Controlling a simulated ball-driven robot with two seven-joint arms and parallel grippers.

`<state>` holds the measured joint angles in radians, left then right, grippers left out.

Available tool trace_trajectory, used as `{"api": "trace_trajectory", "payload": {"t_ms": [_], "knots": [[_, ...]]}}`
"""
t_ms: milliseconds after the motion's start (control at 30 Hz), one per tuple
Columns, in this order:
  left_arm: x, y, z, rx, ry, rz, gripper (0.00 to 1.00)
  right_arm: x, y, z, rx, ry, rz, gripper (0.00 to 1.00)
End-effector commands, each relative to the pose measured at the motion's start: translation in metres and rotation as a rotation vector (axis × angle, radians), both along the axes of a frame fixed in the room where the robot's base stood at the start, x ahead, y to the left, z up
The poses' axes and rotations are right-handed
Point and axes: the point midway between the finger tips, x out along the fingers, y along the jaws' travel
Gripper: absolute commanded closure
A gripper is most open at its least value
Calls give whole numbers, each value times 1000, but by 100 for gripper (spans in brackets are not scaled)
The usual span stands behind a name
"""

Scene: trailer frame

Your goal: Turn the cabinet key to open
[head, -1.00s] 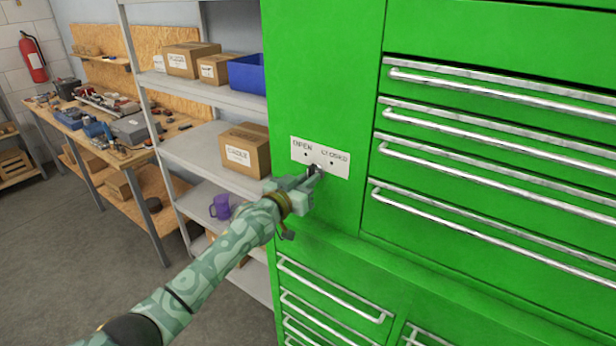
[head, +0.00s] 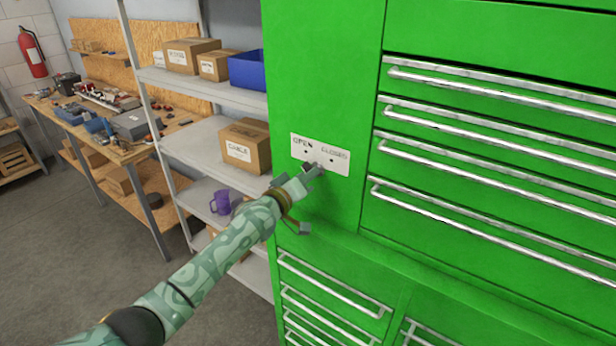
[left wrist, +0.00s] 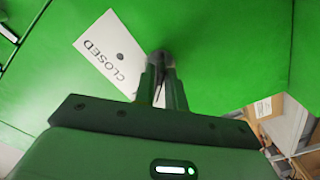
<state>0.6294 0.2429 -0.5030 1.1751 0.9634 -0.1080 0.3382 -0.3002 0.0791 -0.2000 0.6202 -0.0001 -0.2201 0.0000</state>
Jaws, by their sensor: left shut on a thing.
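The green cabinet (head: 320,60) has a white label plate (head: 338,160) reading OPEN at left and CLOSED at right, with a small dot under each word. My left gripper (head: 312,170) is at the lower edge of the plate. In the left wrist view its fingers (left wrist: 163,80) are closed together on a small dark key (left wrist: 161,58) at the cabinet face, beside the plate's edge. The CLOSED half of the plate (left wrist: 112,52) shows there; the OPEN half is hidden. The key is mostly covered by the fingers, so its exact angle is hard to tell. My right gripper is not in view.
Drawers with long metal handles (head: 480,117) stick out at the right, and more drawers (head: 335,288) are below. A grey shelf (head: 205,150) with boxes, a blue bin (head: 247,70) and a purple mug (head: 221,202) stands at left. The floor at lower left is clear.

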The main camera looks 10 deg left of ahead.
Motion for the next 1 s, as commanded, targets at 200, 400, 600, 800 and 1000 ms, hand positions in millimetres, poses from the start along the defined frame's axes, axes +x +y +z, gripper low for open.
{"api": "trace_trajectory", "payload": {"t_ms": [200,400,600,800,1000], "knots": [[0,0,-1,-24,12,1,100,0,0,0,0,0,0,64],[0,0,-1,-26,14,0,100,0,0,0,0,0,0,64],[0,0,-1,-25,13,0,76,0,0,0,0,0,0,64],[0,0,-1,-24,12,0,71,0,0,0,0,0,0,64],[-6,2,0,-26,13,-1,71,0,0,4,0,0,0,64]]}}
